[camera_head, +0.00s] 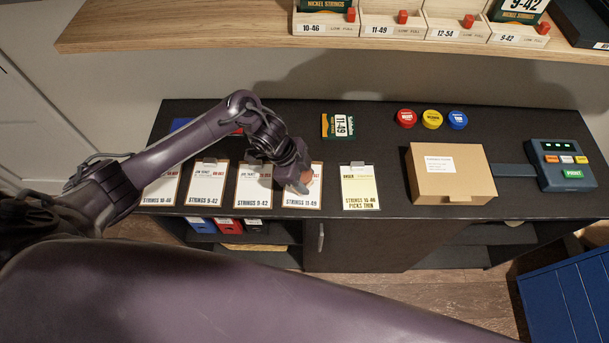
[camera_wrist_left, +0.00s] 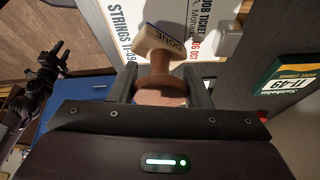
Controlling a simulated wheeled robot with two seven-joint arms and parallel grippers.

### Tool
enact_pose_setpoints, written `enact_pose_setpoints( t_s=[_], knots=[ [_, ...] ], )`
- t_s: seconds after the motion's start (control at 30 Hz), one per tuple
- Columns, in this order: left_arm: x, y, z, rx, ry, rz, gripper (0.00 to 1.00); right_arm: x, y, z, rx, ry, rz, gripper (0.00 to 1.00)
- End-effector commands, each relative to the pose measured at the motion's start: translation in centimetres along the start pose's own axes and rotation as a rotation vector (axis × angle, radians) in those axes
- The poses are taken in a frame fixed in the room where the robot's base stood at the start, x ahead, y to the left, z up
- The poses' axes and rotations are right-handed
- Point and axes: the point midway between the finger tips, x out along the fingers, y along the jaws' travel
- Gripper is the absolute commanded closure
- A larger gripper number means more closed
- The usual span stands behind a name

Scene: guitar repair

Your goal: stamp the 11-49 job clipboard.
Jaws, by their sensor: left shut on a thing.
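The 11-49 job clipboard (camera_head: 302,200) lies on the dark bench, rightmost in a row of white job tickets. Its printed sheet also shows in the left wrist view (camera_wrist_left: 203,18). My left gripper (camera_head: 300,180) is over this clipboard, shut on a wooden stamp (camera_wrist_left: 160,50). The stamp has a rounded handle and a block marked DONE. The block is over the sheet; I cannot tell whether it touches. The gripper hides part of the clipboard. A dark jointed part at the left of the wrist view looks like my right gripper (camera_wrist_left: 38,82); its fingers are unclear.
Other clipboards (camera_head: 253,195) lie to the left, and a yellow-sheeted one (camera_head: 359,190) to the right. Behind are a green 11-49 string box (camera_head: 338,126) and round tins (camera_head: 432,119). A cardboard box (camera_head: 450,175) and a card terminal (camera_head: 562,165) stand right. A shelf overhangs.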

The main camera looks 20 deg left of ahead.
Motion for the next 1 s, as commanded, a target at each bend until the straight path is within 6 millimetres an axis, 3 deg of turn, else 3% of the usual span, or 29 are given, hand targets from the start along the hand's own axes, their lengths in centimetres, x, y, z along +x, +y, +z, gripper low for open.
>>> enact_pose_setpoints(
  t_s=[0.3, 1.0],
  knots=[
    [-0.08, -0.01, -0.07, 0.0, 0.001, 0.0, 0.71, -0.08, -0.76, 0.27, 0.004, -0.004, -0.009, 0.65],
    [0.41, 0.01, 0.15, 0.0, 0.001, 0.0, 0.71, 0.31, -0.23, 0.56, -0.001, -0.008, -0.003, 0.65]
  ],
)
